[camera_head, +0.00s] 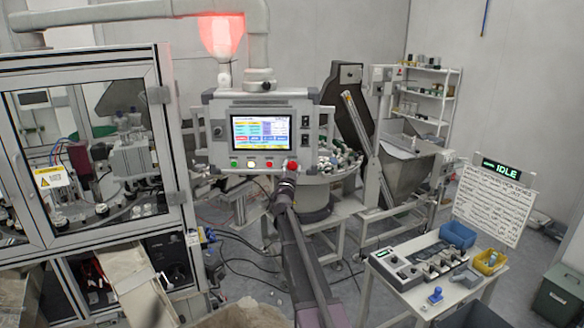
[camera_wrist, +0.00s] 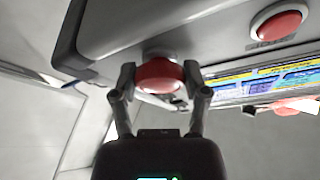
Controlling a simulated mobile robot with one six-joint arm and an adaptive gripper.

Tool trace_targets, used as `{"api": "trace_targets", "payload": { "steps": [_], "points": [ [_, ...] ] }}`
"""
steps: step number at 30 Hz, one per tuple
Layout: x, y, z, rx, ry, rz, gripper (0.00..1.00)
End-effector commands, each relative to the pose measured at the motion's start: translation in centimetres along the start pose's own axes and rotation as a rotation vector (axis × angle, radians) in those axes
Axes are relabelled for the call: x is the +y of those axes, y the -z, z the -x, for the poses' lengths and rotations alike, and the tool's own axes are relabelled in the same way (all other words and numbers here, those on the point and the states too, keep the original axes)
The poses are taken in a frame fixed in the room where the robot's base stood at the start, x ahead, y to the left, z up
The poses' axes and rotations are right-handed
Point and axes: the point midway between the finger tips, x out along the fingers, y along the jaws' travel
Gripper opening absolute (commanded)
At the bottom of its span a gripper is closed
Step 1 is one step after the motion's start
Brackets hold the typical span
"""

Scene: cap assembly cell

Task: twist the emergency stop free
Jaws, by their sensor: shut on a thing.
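The emergency stop (camera_head: 292,166) is a red mushroom button at the lower right of the grey control panel (camera_head: 216,152). In the wrist view the red button (camera_wrist: 157,80) sits between the two fingers of my gripper (camera_wrist: 160,77), and its base meets the panel. The fingers are shut on its sides. In the head view my gripper (camera_head: 288,181) reaches up to the button from below, and its fingers are too small to make out.
Another red button (camera_wrist: 280,22), a white one (camera_head: 251,164) and a green one (camera_head: 234,164) sit along the panel's lower edge. A glass-walled machine (camera_head: 90,150) stands at left. A bowl of parts (camera_head: 338,166) is behind my arm. A red lamp (camera_head: 221,36) glows above.

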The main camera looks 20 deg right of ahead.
Motion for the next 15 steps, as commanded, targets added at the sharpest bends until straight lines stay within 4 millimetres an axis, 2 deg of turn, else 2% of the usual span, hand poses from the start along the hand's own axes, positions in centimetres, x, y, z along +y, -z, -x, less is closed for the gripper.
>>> {"api": "trace_targets", "payload": {
  "steps": [15],
  "points": [
    [-0.11, -0.04, -0.14, 0.002, -0.016, -0.041, 0.11]
  ]
}}
